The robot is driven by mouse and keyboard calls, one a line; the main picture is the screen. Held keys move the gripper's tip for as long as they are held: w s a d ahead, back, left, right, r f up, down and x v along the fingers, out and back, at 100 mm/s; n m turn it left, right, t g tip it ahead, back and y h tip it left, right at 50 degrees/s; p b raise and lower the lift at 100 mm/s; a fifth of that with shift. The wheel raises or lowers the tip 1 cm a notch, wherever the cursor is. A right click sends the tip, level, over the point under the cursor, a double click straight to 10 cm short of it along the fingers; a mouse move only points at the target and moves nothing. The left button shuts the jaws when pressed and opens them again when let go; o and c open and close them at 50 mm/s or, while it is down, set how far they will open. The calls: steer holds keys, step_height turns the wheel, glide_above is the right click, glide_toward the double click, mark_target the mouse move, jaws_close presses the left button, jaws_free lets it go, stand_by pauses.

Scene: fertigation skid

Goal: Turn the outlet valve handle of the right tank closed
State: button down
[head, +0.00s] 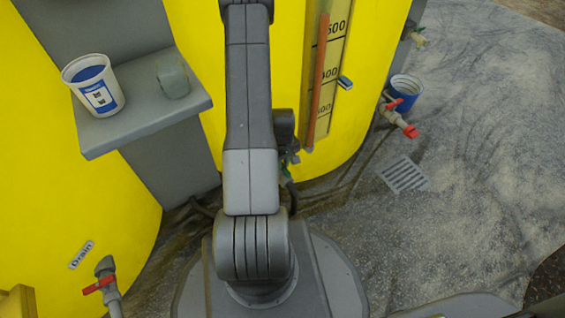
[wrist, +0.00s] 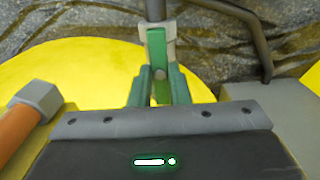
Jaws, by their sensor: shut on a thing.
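The right tank (head: 380,60) is the yellow one behind my arm in the head view. In the wrist view, a green valve handle (wrist: 157,48) sits on a grey valve body with a dark pipe above it. My gripper (wrist: 160,88) has its two teal fingers on either side of the handle's lower part, shut on it. The handle points from the valve body down towards my gripper, roughly in line with the pipe in this view. In the head view my arm hides most of the valve and gripper; only small green bits show beside it.
A level gauge (head: 328,70) with an orange-brown tube runs down the tank close to my arm. Red-handled valves (head: 100,285) (head: 408,130) stand at both sides. Open floor lies right.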

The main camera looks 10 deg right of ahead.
steer(key=m, duration=0.4)
steer(key=shift+m+b, duration=0.3)
steer(key=shift+b, duration=0.05)
steer(key=m, duration=0.4)
steer(key=shift+m, duration=0.3)
steer(key=m, duration=0.4)
steer(key=shift+b, duration=0.4)
steer(key=shift+m, duration=2.2)
steer(key=c, duration=1.4)
jaws_free()
steer(key=shift+o, duration=0.2)
